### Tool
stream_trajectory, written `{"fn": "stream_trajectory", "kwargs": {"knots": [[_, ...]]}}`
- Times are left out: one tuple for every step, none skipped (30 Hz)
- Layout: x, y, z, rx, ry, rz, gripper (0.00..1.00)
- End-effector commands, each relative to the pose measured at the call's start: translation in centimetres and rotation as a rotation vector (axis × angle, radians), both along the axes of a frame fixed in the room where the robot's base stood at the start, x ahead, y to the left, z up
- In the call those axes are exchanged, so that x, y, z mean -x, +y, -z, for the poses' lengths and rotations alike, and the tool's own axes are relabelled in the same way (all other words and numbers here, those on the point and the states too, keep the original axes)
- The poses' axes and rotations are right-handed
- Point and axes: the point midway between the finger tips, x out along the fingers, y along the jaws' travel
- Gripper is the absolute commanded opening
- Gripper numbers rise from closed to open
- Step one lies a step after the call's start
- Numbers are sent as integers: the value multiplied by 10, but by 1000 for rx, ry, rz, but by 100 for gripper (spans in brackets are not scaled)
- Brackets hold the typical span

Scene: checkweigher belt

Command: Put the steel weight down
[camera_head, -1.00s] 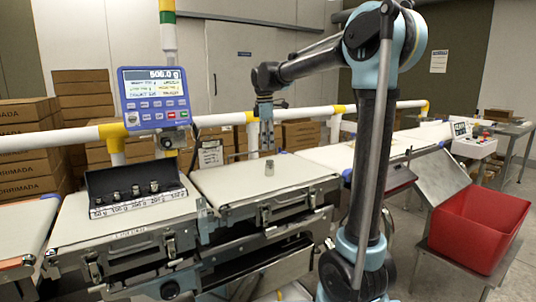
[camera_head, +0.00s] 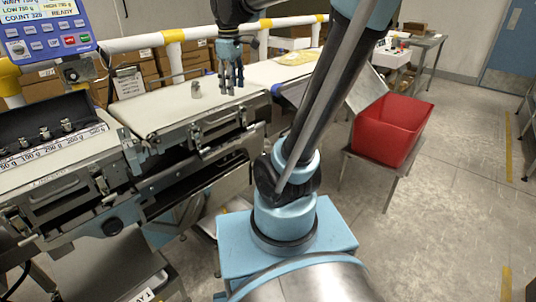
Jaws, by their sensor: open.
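The steel weight (camera_head: 196,89) stands upright on the pale weighing belt (camera_head: 160,106), near its back edge. My gripper (camera_head: 231,90) points down over the belt to the right of the weight. It is open and empty, with a visible gap between it and the weight. The black weight case (camera_head: 30,119) on the left platform holds several smaller steel weights beside a label strip with gram values.
The blue display (camera_head: 44,32) stands at the upper left. A white rail (camera_head: 140,52) runs behind the belts. A red bin (camera_head: 391,130) sits on a stand at the right. Open floor lies at the lower right.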

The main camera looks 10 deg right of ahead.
Motion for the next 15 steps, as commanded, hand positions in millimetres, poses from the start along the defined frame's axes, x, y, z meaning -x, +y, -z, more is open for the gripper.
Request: {"fn": "stream_trajectory", "kwargs": {"knots": [[16,-11,11,-7,-8,64,50],[23,-16,17,-13,-13,101,50],[34,-23,26,-19,-19,153,50],[42,-27,32,-24,-24,191,50],[50,-32,39,-29,-28,230,50],[60,-38,48,-37,-35,281,50],[68,-42,56,-42,-39,320,50],[75,-46,63,-48,-44,358,50],[86,-51,73,-55,-50,409,50],[93,-54,81,-62,-55,448,50],[101,-57,89,-67,-59,485,50],[110,-62,100,-76,-65,538,50],[117,-64,108,-81,-70,575,50],[124,-67,116,-87,-75,613,50],[133,-71,127,-94,-80,662,50]]}}
